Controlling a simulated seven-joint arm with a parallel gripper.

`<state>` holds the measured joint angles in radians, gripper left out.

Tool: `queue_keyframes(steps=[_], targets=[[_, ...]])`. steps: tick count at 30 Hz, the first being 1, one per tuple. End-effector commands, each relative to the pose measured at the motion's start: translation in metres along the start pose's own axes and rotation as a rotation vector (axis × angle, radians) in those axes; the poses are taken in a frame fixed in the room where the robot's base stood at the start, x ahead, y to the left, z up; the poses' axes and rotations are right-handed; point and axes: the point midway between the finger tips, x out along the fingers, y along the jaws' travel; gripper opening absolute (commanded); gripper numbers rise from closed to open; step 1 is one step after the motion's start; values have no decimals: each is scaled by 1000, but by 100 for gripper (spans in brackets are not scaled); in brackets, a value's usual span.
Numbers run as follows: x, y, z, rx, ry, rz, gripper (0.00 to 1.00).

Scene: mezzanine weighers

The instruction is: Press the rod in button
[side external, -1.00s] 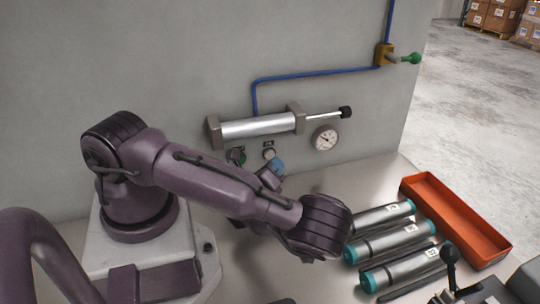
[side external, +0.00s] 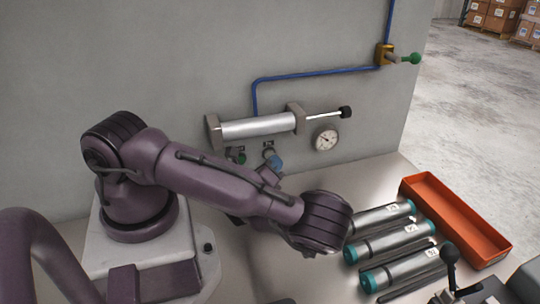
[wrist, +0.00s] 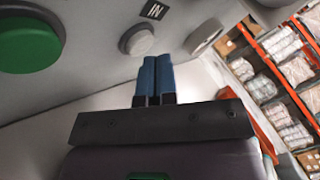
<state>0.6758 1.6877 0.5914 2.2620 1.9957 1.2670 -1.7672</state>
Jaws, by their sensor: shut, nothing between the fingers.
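The rod in button is a pale round button (wrist: 137,41) beside an "IN" label (wrist: 153,10) in the wrist view. In the side view its small panel shows on the wall under the cylinder, partly covered by my fingers. A large green button (wrist: 28,45) is to its left; it also shows in the side view (side external: 238,157). My gripper (wrist: 155,62) has blue fingers pressed together, empty, with tips just below and right of the pale button. In the side view the blue fingertips (side external: 274,162) are close to the button; contact cannot be told. The cylinder (side external: 257,127) has its rod (side external: 323,115) extended rightward.
A pressure gauge (side external: 326,139) is on the wall to the right of the buttons. Several teal-capped cylinders (side external: 390,242) lie on the bench near an orange tray (side external: 484,246). A black-knobbed lever (side external: 450,258) stands at front right. A blue pipe (side external: 318,75) runs above.

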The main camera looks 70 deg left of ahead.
Motion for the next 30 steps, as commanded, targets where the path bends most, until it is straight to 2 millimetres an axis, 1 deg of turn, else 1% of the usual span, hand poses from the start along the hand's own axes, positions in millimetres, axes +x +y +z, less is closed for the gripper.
queue_keyframes(steps=[30], targets=[[6, 4, 4, 1, -1, 1, 0]])
